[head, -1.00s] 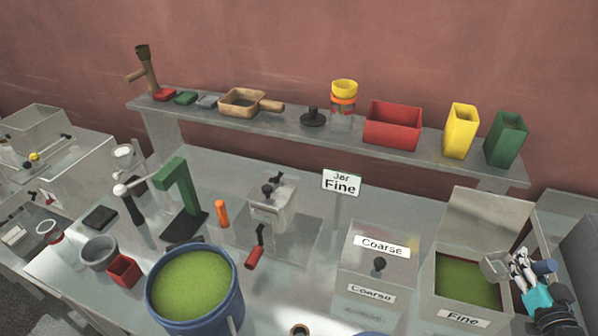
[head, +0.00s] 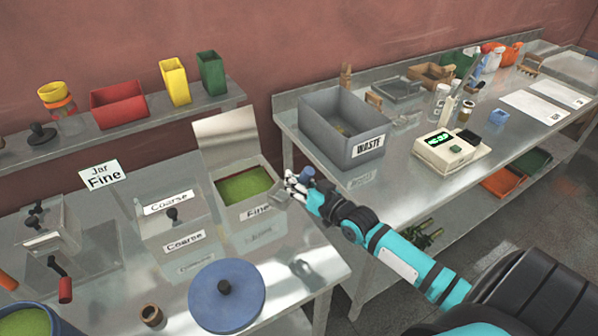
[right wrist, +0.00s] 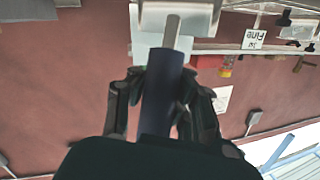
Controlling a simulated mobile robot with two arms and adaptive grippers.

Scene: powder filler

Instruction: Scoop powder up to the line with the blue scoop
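My right gripper (head: 298,184) is shut on the dark blue handle of the scoop. In the right wrist view the scoop's blue handle (right wrist: 158,98) sits between both fingers. The grey scoop head (head: 280,194) points left, by the front right corner of the open Fine bin (head: 257,207). Whether it holds powder I cannot tell. Green powder (head: 243,186) lies in the Fine bin, whose lid stands up behind. A jar (head: 71,126) with an orange ring and yellow funnel stands on the shelf. My left gripper is out of view.
A grey WASTE bin (head: 345,130) and a scale (head: 452,150) stand on the right table. A closed Coarse bin (head: 180,227), a round blue lid (head: 227,296) and part of a blue tub (head: 25,322) are on the left table. A gap separates the tables.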

